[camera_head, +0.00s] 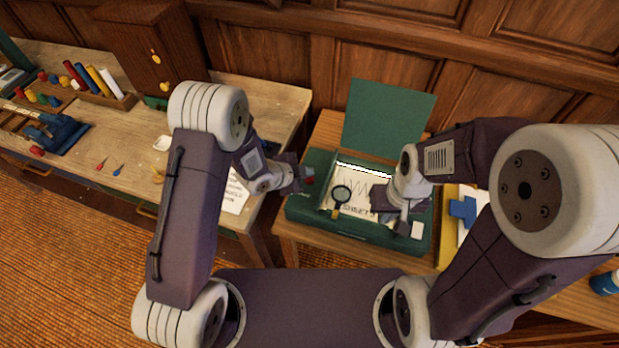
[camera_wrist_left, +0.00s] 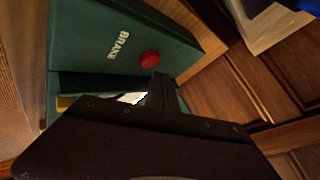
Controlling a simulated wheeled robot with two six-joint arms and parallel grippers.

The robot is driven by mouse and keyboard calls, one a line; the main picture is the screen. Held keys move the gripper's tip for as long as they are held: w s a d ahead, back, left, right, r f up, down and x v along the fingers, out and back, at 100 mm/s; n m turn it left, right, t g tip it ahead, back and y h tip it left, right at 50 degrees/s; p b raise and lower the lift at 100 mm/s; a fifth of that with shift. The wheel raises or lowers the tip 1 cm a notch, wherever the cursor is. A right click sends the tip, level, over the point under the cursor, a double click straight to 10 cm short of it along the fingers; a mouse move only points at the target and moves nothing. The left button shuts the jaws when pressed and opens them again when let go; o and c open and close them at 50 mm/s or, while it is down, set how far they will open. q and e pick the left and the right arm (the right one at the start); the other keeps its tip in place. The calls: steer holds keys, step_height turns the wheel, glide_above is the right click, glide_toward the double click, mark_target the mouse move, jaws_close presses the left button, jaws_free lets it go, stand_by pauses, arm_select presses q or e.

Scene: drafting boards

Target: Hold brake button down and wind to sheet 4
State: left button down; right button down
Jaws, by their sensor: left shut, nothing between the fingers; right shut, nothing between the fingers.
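A dark green box (camera_head: 300,208) with its lid (camera_head: 388,118) raised stands on the wooden table. A sheet with a zigzag trace (camera_head: 360,190) and the printed word SHEET shows in its opening; the number is not readable. In the left wrist view, a red button (camera_wrist_left: 149,58) sits beside the word BRAKE on the box's green face (camera_wrist_left: 95,40). My left gripper (camera_head: 300,178) is shut and empty at the box's left side, its fingertips close to the button; I cannot tell if they touch it. My right gripper (camera_head: 402,226) is shut and empty over the box's right front. No winding handle is clearly visible.
A magnifying glass (camera_head: 341,195) lies over the box's left front. A yellow-edged tray with a blue object (camera_head: 463,210) stands to its right. A workbench (camera_head: 120,150) with coloured rolls and a wooden cabinet (camera_head: 150,50) is at left. A panelled wall closes the back.

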arm_select(q)
steer(key=shift+f, duration=0.1)
arm_select(e)
steer(key=shift+f, duration=0.1)
stand_by(0.6)
arm_select(q)
steer(key=shift+f+b, duration=0.35)
steer(key=shift+b, duration=0.1)
arm_select(e)
steer(key=shift+f, duration=0.35)
